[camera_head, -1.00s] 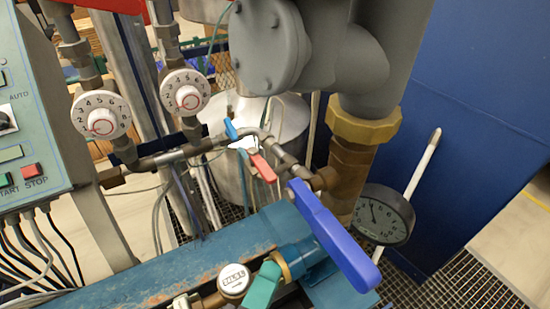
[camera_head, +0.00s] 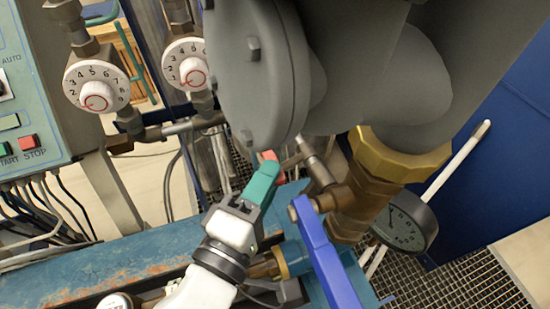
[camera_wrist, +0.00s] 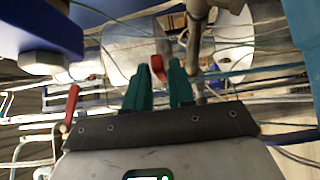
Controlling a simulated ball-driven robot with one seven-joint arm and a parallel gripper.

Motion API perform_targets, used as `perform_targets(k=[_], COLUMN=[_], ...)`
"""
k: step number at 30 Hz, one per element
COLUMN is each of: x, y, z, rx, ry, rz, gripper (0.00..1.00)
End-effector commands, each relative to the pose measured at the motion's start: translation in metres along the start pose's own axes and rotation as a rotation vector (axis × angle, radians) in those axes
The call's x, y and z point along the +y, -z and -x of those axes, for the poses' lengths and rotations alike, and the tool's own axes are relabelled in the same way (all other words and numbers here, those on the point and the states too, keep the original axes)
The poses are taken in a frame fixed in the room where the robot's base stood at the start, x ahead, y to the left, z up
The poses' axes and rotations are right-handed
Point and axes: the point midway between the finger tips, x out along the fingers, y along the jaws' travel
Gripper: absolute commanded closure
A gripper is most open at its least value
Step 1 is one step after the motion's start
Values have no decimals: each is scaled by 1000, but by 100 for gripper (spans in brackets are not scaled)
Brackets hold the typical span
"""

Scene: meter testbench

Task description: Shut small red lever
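The small red lever (camera_head: 270,155) shows only as a short red piece just beyond my gripper (camera_head: 264,174) in the head view; the gripper and the grey flange hide the rest. In the wrist view, a red lever end (camera_wrist: 158,68) stands between and slightly ahead of the two teal fingertips of my gripper (camera_wrist: 160,78). The fingers are apart, with a visible gap. I cannot tell whether either finger touches the lever. A second red handle (camera_wrist: 71,105) shows at the left of the wrist view.
A large blue lever (camera_head: 325,250) stands close right of my gripper, also at the wrist view's upper left (camera_wrist: 40,30). A grey flanged pipe (camera_head: 255,80) looms above. A brass collar (camera_head: 400,160), a gauge (camera_head: 405,222) and numbered dials (camera_head: 95,88) are around.

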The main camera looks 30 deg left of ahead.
Motion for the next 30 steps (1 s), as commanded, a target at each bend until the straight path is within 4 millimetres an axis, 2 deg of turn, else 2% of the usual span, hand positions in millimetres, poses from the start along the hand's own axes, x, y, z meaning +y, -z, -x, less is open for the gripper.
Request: perform_targets(k=[3,6,17,25,30], x=[2,1,0,0,-1], y=[0,0,0,0,0], z=[-16,-24,-30,-29,-29], rx=[-2,-1,0,0,0], ry=[-1,0,0,1,1], rz=[0,-1,-1,-1,-1], gripper=[77,77,77,100,100])
